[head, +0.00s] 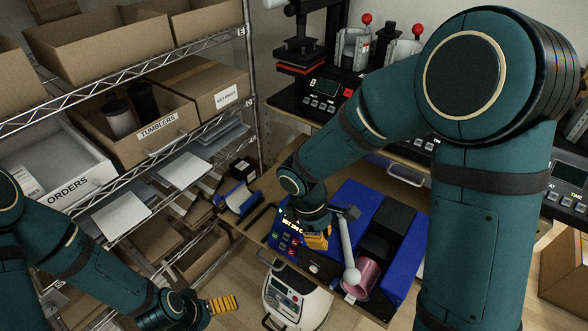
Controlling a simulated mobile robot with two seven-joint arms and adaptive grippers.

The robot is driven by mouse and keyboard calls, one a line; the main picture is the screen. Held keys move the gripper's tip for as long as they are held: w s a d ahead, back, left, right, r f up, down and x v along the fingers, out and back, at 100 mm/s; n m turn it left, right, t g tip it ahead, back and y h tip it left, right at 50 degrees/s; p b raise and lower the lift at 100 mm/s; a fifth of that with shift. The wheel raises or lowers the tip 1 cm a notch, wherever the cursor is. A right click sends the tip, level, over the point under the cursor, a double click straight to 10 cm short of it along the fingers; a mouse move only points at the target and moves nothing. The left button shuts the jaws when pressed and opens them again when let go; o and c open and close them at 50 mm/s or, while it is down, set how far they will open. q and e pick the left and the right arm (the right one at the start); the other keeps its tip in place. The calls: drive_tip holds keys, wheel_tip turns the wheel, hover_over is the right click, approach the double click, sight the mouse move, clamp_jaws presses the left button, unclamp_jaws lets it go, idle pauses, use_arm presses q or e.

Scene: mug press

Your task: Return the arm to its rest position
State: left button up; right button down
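My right arm reaches in from the right. Its gripper (316,240) has yellow fingers and is over the control panel side of the blue mug press (352,208), just left of the press's grey lever (348,250). Whether it touches the press or lever is unclear. Its fingers are small and partly hidden, so I cannot tell if it is open. A pink mug (367,276) sits in the press, lower right of the lever. My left gripper (224,304) is low at the bottom left, with yellow fingers pointing right, away from everything; its opening is unclear.
A wire shelf with cardboard boxes, a TUMBLERS bin (160,135) and a white ORDERS bin (70,180) fills the left. More presses (325,90) stand on the back bench. A white machine (296,298) is below the blue press. A cardboard box (565,275) is at the right.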

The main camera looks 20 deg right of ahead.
drive_tip(key=s+a+f+m+t+y+b, duration=0.1)
drive_tip(key=f+m, duration=0.3)
drive_tip(key=f, duration=0.4)
drive_tip(key=s+a+f+m+t+y+b, duration=0.1)
drive_tip(key=s+a+f+m+y+b, duration=0.1)
drive_tip(key=f, duration=0.5)
drive_tip(key=s+a+f+m+t+y+b, duration=0.1)
drive_tip(key=s+a+f+m+y+b, duration=0.1)
drive_tip(key=f+m, duration=0.5)
drive_tip(key=shift+a+f+m+t+y+b, duration=0.35)
drive_tip(key=shift+a+f+y, duration=0.4)
drive_tip(key=shift+a, duration=0.5)
